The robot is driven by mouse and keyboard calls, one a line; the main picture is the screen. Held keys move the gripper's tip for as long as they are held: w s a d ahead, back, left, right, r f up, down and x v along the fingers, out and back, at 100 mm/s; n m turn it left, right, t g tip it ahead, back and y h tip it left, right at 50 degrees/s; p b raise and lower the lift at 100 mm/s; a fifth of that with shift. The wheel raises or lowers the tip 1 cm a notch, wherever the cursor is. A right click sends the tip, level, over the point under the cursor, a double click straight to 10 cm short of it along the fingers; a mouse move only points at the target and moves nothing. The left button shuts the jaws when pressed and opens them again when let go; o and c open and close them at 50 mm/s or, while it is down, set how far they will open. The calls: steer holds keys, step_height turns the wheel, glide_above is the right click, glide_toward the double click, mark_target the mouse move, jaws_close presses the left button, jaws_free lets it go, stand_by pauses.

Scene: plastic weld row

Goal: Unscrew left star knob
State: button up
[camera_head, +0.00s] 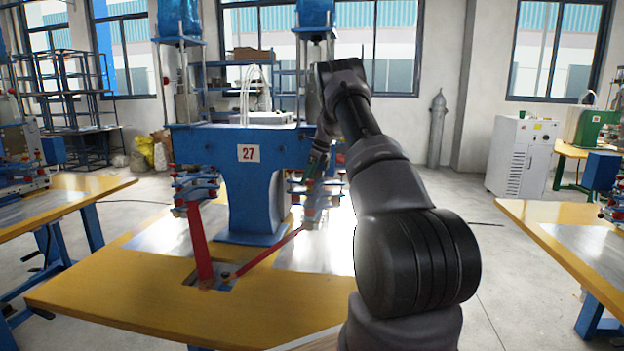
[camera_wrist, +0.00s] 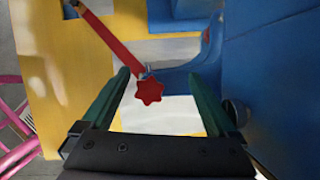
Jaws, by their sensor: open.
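A red star knob (camera_wrist: 149,91) shows in the wrist view between the two green fingers of my gripper (camera_wrist: 158,74). The fingers are open and stand apart on either side of it, with a visible gap to each. I cannot tell how far the knob is from the fingertips in depth. In the head view my gripper (camera_head: 318,160) is at the right-hand press head of the blue machine (camera_head: 250,185) marked 27. The knob there is too small and covered to make out.
A red bar (camera_wrist: 110,40) runs up to the knob in the wrist view. A blue machine wall (camera_wrist: 275,80) is close on the right. In the head view, red levers (camera_head: 199,240) rise from the yellow table (camera_head: 130,290). More tables stand left and right.

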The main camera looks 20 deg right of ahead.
steer(key=shift+w+a+f+m, duration=0.1)
steer(key=shift+a+m, duration=0.3)
steer(key=shift+m, duration=0.4)
steer(key=shift+d+m+t+h, duration=0.1)
steer(key=shift+m+t+h, duration=0.35)
steer(key=shift+m, duration=0.35)
steer(key=m+h, duration=0.1)
steer(key=m, duration=0.3)
steer(key=shift+f+t+h, duration=0.2)
steer(key=shift+t+h, duration=0.05)
steer(key=shift+h, duration=0.1)
steer(key=m, duration=0.2)
steer(key=m+h, duration=0.1)
steer(key=m, duration=0.1)
steer(key=shift+f+h, duration=0.1)
steer(key=shift+h, duration=0.2)
steer(key=shift+m+h, duration=0.4)
steer(key=shift+m, duration=0.8)
